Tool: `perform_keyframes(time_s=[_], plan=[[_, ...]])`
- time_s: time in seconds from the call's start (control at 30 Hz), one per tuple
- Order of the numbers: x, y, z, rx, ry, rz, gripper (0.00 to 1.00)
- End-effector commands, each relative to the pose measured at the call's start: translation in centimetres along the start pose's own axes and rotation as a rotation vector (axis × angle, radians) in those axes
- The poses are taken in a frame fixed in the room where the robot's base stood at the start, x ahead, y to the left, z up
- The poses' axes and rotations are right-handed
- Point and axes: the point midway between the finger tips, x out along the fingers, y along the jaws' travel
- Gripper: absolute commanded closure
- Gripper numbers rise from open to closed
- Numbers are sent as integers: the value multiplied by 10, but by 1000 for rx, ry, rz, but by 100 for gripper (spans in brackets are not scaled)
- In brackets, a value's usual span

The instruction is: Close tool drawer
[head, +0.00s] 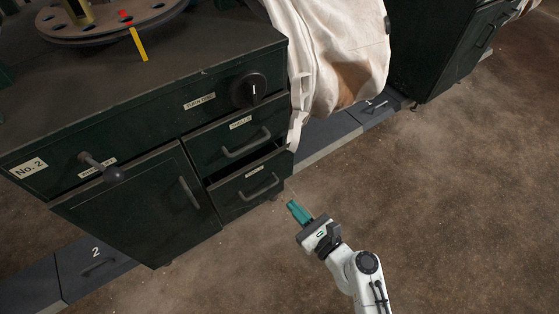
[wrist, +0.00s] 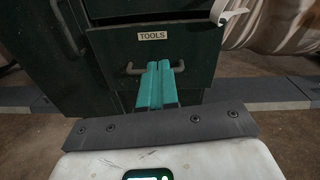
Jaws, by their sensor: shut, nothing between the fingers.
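The tool drawer (head: 252,187) is the lower of two drawers at the right end of the dark green cabinet. It stands partly pulled out, with a dark gap above its front. In the wrist view its front (wrist: 195,51) carries a "TOOLS" label and a grey bar handle (wrist: 178,69). My gripper (head: 292,205) is shut and empty, with teal fingers, to the lower right of the drawer in the head view. In the wrist view the fingers (wrist: 158,66) point at the drawer front and cover the middle of the handle; I cannot tell whether they touch it.
The upper drawer (head: 237,143) looks shut. A cabinet door (head: 140,205) is to the left, and a black knob (head: 248,90) is above. A white bulk bag (head: 335,55) hangs beside the cabinet. Low grey floor blocks (head: 335,128) run behind. Open brown floor (head: 440,200) lies to the right.

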Motion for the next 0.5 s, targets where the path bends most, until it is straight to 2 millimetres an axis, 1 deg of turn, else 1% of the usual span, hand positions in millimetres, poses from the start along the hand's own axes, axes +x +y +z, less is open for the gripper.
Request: perform_keyframes(time_s=[0.1,0.23,0.37,0.5], plan=[[-7,5,-2,89,-26,-35,100],[-2,5,0,112,-36,-43,100],[15,4,0,110,-37,-40,100],[42,3,0,108,-37,-40,100]])
